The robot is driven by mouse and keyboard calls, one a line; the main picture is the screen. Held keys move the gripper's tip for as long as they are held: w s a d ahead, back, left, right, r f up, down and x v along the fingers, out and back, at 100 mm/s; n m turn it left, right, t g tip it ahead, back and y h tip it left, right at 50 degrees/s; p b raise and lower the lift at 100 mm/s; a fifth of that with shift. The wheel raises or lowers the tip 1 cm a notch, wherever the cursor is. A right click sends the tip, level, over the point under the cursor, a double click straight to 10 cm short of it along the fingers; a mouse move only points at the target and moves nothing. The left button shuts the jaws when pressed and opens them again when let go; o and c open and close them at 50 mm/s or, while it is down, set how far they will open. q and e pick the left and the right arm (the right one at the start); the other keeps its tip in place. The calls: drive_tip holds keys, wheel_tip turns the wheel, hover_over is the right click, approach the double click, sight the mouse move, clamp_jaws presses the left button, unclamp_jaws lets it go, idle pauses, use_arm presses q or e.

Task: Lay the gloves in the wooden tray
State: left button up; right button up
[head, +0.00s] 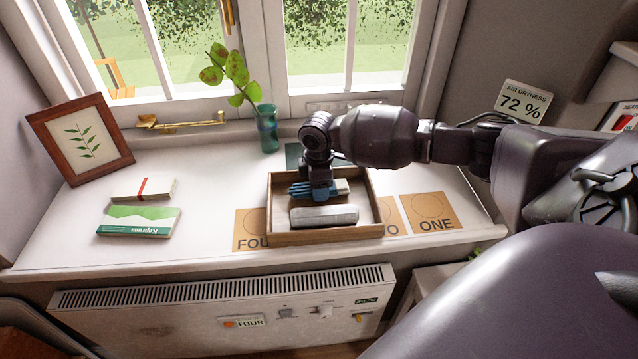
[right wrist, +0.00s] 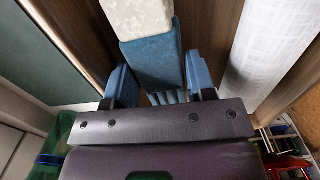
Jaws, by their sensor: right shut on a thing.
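The wooden tray (head: 377,212) stands on the white sill, with a pale grey, textured block-like thing (head: 324,216) along its front side. My right gripper (head: 319,192) is down within the tray's outline, behind that thing. It is shut on the gloves (head: 342,187), a blue bundle with a cream end. In the right wrist view the gloves (right wrist: 152,62) lie between the two blue finger pads, over brown wood, with the pale thing (right wrist: 272,45) at the right. Whether the gloves touch the tray floor I cannot tell. My left gripper is not in view.
Cards reading FOUR (head: 249,230) and ONE (head: 431,212) lie beside the tray, another partly hidden. A dark green thing (head: 293,155) lies behind it. A vase (head: 267,128) stands near the window. Books (head: 139,220) and a picture frame (head: 82,140) are at the left.

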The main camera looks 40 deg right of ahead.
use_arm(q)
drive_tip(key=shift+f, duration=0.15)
use_arm(e)
drive_tip(key=shift+f, duration=0.4)
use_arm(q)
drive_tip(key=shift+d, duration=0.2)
use_arm(e)
drive_tip(key=o, duration=1.1)
drive_tip(key=shift+c, duration=0.2)
wheel_tip(320, 180, up, 5)
drive_tip(key=shift+w+f+p, duration=0.1)
drive_tip(key=shift+f+p, duration=0.1)
drive_tip(key=shift+p, duration=0.3)
wheel_tip(320, 180, up, 5)
drive_tip(key=shift+r+p, duration=0.1)
drive_tip(key=shift+p, duration=0.5)
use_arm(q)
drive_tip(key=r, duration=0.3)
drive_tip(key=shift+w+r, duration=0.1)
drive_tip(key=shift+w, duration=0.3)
use_arm(e)
drive_tip(key=shift+r, duration=0.55)
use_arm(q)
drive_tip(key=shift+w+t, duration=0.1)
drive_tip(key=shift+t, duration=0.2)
use_arm(e)
drive_tip(key=shift+a, duration=0.1)
